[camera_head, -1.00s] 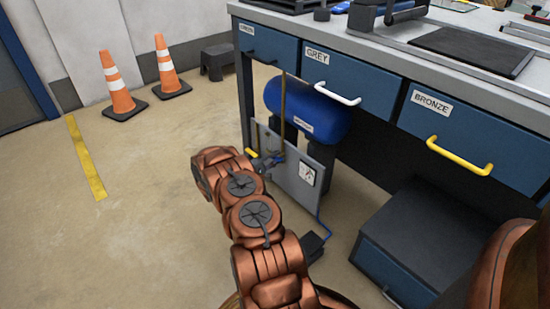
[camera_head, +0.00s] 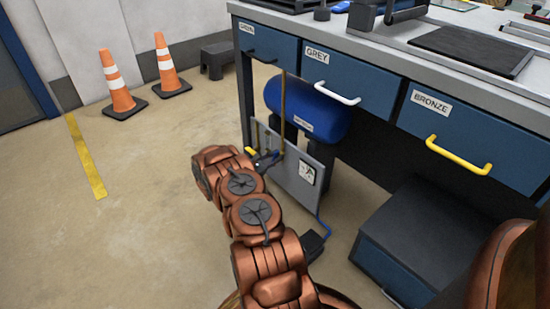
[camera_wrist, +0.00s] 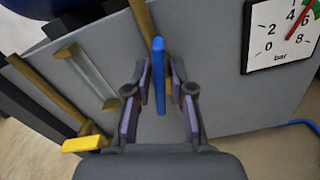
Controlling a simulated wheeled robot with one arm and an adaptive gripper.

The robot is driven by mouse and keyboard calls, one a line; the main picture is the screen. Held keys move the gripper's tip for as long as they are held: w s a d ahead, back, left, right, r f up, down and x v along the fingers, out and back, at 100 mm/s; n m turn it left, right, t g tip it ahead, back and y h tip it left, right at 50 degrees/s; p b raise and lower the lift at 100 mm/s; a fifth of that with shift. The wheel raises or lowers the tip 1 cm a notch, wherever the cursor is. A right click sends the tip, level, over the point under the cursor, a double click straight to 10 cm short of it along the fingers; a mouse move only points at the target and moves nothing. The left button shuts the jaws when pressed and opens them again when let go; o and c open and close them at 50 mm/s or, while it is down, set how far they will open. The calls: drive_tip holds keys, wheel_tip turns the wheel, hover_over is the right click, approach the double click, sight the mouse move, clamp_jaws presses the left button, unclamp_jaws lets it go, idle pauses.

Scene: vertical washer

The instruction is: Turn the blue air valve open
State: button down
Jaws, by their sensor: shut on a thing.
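The blue valve handle (camera_wrist: 158,75) is a slim upright bar in the wrist view, in front of a brass pipe (camera_wrist: 143,18) on a grey panel (camera_wrist: 225,85). My gripper (camera_wrist: 160,88) is shut on it, with one purple-padded finger on each side. In the head view my gripper (camera_head: 266,160) is at the panel below the blue air tank (camera_head: 306,112), and the handle is too small to make out clearly. A pressure gauge (camera_wrist: 284,38) marked in bar is at the upper right of the wrist view, its top cut off.
A yellow handle (camera_wrist: 85,144) on another brass pipe (camera_wrist: 45,92) is left of my gripper. The blue workbench drawers (camera_head: 348,85) overhang to the right, with a dark cabinet (camera_head: 430,240) below. Two cones (camera_head: 118,85) stand far left; floor there is clear.

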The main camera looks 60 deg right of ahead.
drive_tip(key=shift+n, duration=1.6)
drive_tip(key=c, duration=1.2)
unclamp_jaws()
drive_tip(key=shift+c, duration=0.2)
drive_tip(key=v, duration=1.2)
drive_tip(key=shift+r, duration=0.15)
